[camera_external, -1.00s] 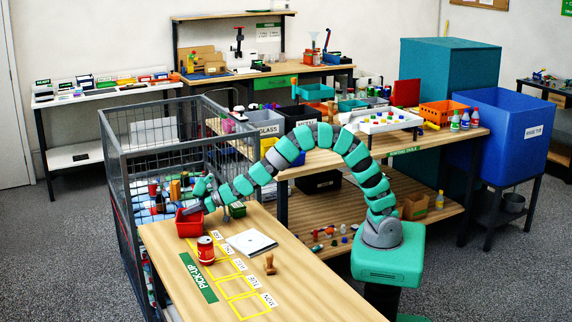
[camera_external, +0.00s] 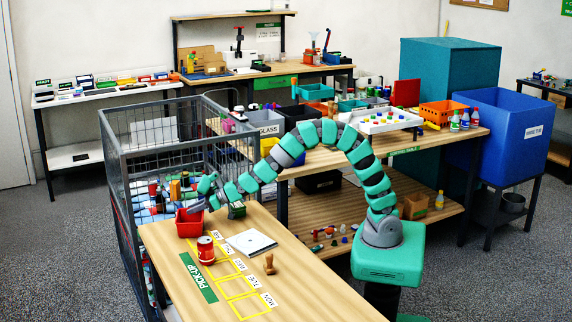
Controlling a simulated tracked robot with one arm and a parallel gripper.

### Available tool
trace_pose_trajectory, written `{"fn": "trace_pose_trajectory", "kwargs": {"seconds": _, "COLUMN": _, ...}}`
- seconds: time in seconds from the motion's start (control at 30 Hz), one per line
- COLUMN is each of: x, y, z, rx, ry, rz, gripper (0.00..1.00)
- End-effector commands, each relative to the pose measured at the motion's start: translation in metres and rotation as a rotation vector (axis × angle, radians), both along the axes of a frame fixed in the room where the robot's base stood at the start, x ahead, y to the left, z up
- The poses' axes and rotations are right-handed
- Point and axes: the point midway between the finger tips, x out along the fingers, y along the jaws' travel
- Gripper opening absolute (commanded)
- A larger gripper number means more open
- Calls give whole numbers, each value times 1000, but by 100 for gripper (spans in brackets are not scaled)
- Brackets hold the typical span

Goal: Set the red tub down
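The red tub (camera_external: 188,226) stands upright on the far left corner of the wooden pickup table (camera_external: 303,292), as far as this view shows. My gripper (camera_external: 196,207) reaches down from the upper right to the tub's rim. Its fingertips are small and dark here, and I cannot tell whether they grip the rim or are apart from it.
A red can (camera_external: 205,250) stands just in front of the tub. A white flat device (camera_external: 250,242) and a wooden stamp (camera_external: 269,263) lie farther right, near yellow-outlined day slots. A wire cage (camera_external: 140,160) with goods stands directly behind the table.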

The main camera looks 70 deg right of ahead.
Motion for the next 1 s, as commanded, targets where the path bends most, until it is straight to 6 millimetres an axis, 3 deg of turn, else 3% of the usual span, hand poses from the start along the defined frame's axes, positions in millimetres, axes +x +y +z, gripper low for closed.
{"fn": "trace_pose_trajectory", "kwargs": {"seconds": 0.5, "x": -64, "y": -29, "z": 31, "rx": 0, "ry": -2, "rz": 0, "gripper": 24}}
{"fn": "trace_pose_trajectory", "kwargs": {"seconds": 0.73, "x": -81, "y": -36, "z": 36, "rx": -2, "ry": 1, "rz": 0, "gripper": 24}}
{"fn": "trace_pose_trajectory", "kwargs": {"seconds": 1.0, "x": -85, "y": -38, "z": 38, "rx": -1, "ry": 1, "rz": 0, "gripper": 24}}
